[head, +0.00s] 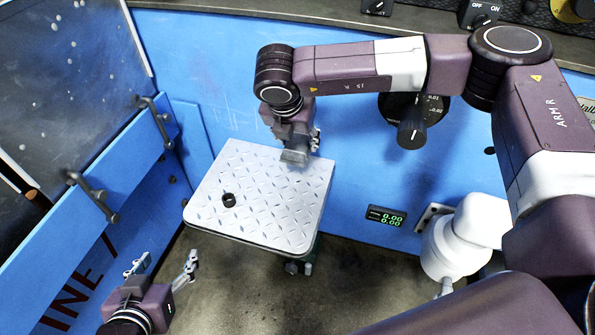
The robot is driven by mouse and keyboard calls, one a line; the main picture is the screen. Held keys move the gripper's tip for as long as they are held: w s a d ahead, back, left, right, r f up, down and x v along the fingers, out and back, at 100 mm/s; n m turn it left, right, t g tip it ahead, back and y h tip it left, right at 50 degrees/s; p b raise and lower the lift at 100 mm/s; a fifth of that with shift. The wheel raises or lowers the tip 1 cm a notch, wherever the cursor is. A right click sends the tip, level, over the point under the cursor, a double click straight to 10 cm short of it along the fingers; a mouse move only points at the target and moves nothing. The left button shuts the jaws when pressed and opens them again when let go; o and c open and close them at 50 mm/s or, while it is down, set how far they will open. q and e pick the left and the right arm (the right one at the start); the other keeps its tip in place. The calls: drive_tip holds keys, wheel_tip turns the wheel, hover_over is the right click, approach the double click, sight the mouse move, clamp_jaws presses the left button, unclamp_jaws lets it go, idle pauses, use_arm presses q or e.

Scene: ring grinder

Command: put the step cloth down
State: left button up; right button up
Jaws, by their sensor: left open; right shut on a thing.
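My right gripper (299,143) reaches down over the back edge of the step, a pale diamond-plate platform (262,210). It is shut on a small grey piece that looks like the step cloth (294,157). The cloth is at the back right part of the plate; I cannot tell whether it touches the surface. The gripper partly hides it. My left gripper (163,266) is open and empty, low at the lower left, apart from the step.
A small dark ring-like part (228,200) lies on the left of the plate. A blue door with handles (92,197) is at left. Most of the plate is clear.

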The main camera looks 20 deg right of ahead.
sight(292, 155)
wheel_tip(292, 155, down, 6)
drive_tip(key=shift+r+b, duration=0.25)
drive_tip(key=shift+b, duration=0.1)
wheel_tip(292, 155, down, 4)
drive_tip(key=shift+f+b, duration=0.25)
drive_tip(key=shift+b, duration=0.2)
drive_tip(key=shift+f, duration=0.2)
drive_tip(key=o, duration=1)
use_arm(q)
drive_tip(key=w+d+r+t+h, duration=0.1)
drive_tip(key=w+d+r+t, duration=0.1)
drive_tip(key=w+r+t, duration=0.3)
wheel_tip(292, 155, up, 4)
drive_tip(key=shift+d+r+h, duration=0.1)
drive_tip(key=shift+d+h, duration=0.2)
